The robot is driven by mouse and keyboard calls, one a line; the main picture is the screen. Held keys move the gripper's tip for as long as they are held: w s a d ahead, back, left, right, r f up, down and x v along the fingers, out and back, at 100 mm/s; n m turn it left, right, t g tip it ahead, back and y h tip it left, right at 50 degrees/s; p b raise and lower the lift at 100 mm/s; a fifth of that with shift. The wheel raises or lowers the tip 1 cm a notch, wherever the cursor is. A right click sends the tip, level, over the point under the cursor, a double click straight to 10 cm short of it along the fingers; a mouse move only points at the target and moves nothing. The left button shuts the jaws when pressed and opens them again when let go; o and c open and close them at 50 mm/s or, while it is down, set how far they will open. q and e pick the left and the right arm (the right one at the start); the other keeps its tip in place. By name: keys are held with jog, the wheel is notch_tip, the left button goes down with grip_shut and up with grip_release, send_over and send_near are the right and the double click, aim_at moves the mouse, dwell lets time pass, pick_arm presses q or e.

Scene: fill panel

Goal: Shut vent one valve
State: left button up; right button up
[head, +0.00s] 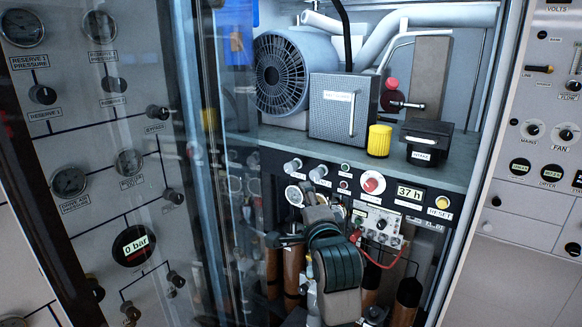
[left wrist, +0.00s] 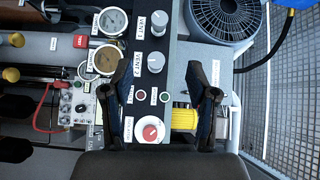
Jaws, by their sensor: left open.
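The vent 1 valve is a pale round knob (head: 292,165) at the left end of the dark control strip in the head view. In the left wrist view the vent 1 knob (left wrist: 157,22) is at the top, beside its "VENT 1" label. A like vent 2 knob (left wrist: 155,62) sits below it in that view. My left gripper (head: 300,218) is in front of the strip, below the vent knobs in the head view. In the left wrist view its two fingers (left wrist: 158,72) are spread wide and empty, with the vent 2 knob appearing between their tips. My right gripper is not in view.
A red knob (head: 373,182), an hour counter (head: 411,193) and a yellow reset button (head: 443,202) share the strip. A red cable (head: 380,263) hangs near my gripper. A transparent door (head: 195,110) stands at left.

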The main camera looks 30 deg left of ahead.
pick_arm(q)
send_near(291, 171)
jog(key=p+x, duration=0.1)
jog(key=x, duration=0.8)
jog(key=shift+w+d+r+p, duration=0.15)
jog(key=shift+r+p, duration=0.05)
jog(key=shift+p, duration=0.2)
jog(key=shift+w+a+f, duration=0.15)
jog(key=shift+w+a, duration=0.05)
jog(key=shift+a, duration=0.4)
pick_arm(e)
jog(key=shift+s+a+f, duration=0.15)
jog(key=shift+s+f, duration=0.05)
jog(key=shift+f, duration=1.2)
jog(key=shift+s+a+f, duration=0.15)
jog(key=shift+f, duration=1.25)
pick_arm(q)
jog(key=shift+d, duration=0.3)
jog(key=c, duration=1.1)
grip_shut()
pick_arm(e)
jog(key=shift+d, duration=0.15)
pick_arm(q)
jog(key=shift+f, duration=0.1)
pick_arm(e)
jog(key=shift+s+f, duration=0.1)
